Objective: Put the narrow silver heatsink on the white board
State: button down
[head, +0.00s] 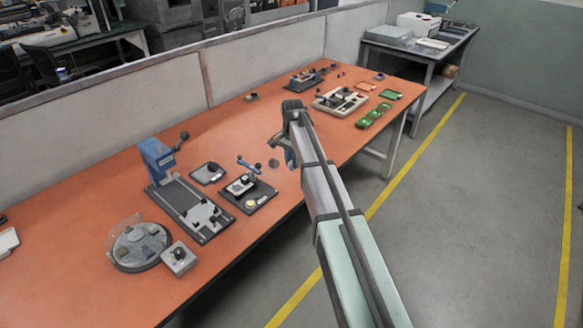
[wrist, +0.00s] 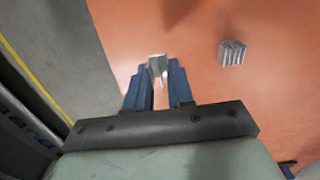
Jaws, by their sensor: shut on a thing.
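My gripper (wrist: 156,70) is shut on a narrow silver heatsink (wrist: 158,64), which shows between the blue fingertips in the wrist view. In the head view my gripper (head: 284,148) is over the orange table near its front edge, and the held heatsink is not clear there. A second, wider silver finned heatsink (wrist: 231,53) stands on the table to the right of the fingers, apart from them; it shows small and dark in the head view (head: 274,163). I cannot make out a plain white board for sure.
A pale tray (head: 325,104), green boards (head: 365,120) and an orange-rimmed piece (head: 365,86) lie farther back.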

jog(key=s+d+f+n, duration=0.2)
jog(key=s+d+n, duration=0.15)
jog(key=s, duration=0.75)
jog(key=s+d+f+n, duration=0.3)
jog(key=s+n, duration=0.2)
jog(key=s, duration=0.6)
jog(key=w+a+r, duration=0.2)
jog(key=w+a, duration=0.1)
jog(key=a, duration=0.2)
jog(key=w+a+r, duration=0.2)
jog(key=w+a, duration=0.1)
jog(key=a, duration=0.3)
jog(key=w+a+r, duration=0.2)
jog(key=w+a, duration=0.2)
jog(key=a, duration=0.2)
jog(key=shift+a+r, duration=0.2)
jog(key=w+a+r+m, duration=0.4)
jog(key=w+a+m, duration=0.2)
jog(key=a+m, duration=0.3)
jog(key=shift+w+r, duration=0.2)
jog(key=shift+w, duration=0.05)
jog(key=shift+f, duration=0.1)
jog(key=shift+f, duration=3.35)
jog(key=shift+f, duration=0.8)
